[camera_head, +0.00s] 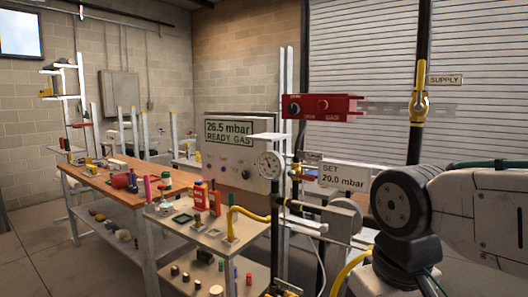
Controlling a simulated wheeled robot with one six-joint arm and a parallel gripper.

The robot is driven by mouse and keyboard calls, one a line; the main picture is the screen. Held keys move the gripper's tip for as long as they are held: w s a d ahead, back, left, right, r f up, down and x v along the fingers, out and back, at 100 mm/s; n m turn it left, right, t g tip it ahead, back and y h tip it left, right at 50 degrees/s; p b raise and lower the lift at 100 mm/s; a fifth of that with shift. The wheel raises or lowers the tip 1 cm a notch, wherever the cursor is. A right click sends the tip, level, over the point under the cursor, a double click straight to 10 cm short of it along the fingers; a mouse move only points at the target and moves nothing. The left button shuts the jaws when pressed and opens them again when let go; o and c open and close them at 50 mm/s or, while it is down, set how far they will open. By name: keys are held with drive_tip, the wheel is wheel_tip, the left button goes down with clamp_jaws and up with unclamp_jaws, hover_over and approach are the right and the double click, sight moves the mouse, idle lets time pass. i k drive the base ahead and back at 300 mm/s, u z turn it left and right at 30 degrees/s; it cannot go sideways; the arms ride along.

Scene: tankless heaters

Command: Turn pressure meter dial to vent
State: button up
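A grey panel meter (281,130) in the middle of the view shows a green display (229,132) reading "26.5 mbar READY GAS". Below the display, a dark round knob (246,174) sits on the panel's face; its pointer setting is too small to read. Which dial has a vent mark cannot be told. My gripper is out of view; only my arm's links show at right.
A yellow lever valve (420,104) is on the pipe beside the "SUPPLY" sign (445,80). A "SET 20.0 mbar" sign (344,177) stands right of the gauge. A cart (205,236) with bottles and a yellow hose (246,213) stands in front. A wooden bench (130,188) is at left.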

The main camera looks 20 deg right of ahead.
sight(246, 174)
drive_tip(key=u, duration=0.05)
drive_tip(key=k, duration=0.45)
drive_tip(key=z, duration=0.5)
drive_tip(key=i, duration=0.85)
drive_tip(key=u, duration=0.5)
drive_tip(key=i, duration=0.8)
